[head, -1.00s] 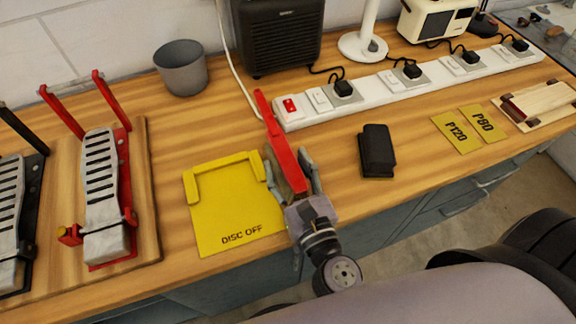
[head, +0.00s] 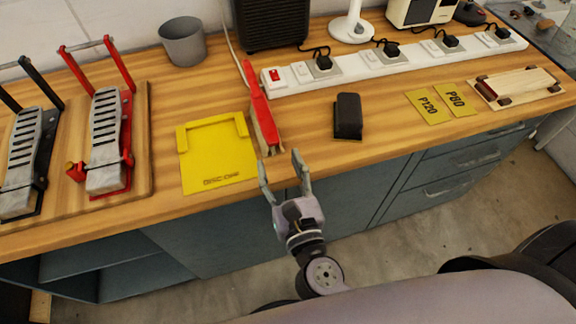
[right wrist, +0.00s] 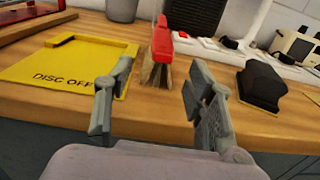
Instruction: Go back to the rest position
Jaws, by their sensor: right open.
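My right gripper (head: 282,177) is open and empty, just in front of the bench's front edge. Its two fingers also show apart in the right wrist view (right wrist: 160,100). A red-backed brush (head: 261,108) with pale bristles stands on the wooden bench (head: 350,165) beyond the fingertips, apart from them. It also shows between and beyond the fingers in the right wrist view (right wrist: 162,47). The brush is beside the right edge of the yellow "DISC OFF" plate (head: 215,160). My left gripper is not in view.
A black block (head: 348,116) lies right of the brush. Pedals (head: 107,140) stand left. The floor (head: 430,245) before the bench is clear.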

